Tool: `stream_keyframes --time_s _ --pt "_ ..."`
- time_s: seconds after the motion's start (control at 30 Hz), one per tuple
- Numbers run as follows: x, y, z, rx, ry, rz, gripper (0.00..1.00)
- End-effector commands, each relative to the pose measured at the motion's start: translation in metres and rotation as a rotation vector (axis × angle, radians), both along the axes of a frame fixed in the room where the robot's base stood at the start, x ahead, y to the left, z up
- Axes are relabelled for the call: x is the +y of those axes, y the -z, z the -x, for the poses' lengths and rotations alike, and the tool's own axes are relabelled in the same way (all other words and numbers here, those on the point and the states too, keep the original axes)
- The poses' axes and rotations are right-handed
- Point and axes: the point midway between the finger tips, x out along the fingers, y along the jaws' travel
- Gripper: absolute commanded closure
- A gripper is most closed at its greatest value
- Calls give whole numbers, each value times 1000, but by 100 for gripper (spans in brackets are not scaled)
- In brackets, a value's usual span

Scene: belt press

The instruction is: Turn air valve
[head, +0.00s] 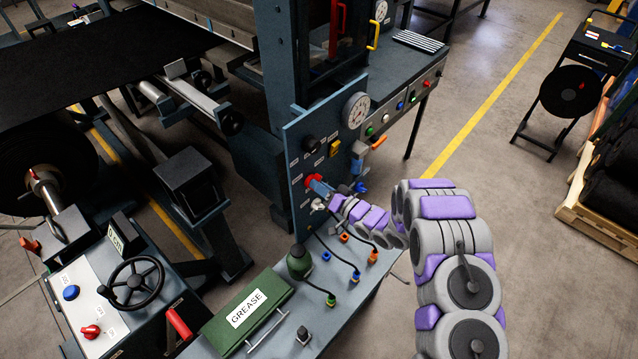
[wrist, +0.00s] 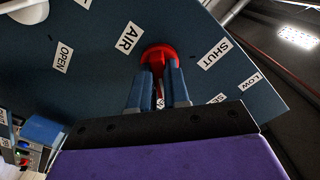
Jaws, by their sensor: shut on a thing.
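The air valve is a red round knob (wrist: 157,54) on a dark blue panel, with an "AIR" label (wrist: 127,37) beside it in the wrist view.
Below stands a bench with a green grease box (head: 245,308), a green bottle (head: 299,262) and hose fittings (head: 372,257).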

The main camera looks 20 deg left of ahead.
Motion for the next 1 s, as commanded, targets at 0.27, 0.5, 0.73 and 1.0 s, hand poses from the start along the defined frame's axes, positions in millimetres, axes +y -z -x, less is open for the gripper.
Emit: stream_keyframes --time_s 0.27,0.5,0.73,1.0 --pt "-2 0 -2 64 5 -24 100" --pt "-2 1 -3 72 7 -29 100" --pt "-2 1 -3 72 9 -29 83" --pt "-1 0 -1 70 4 -29 58"
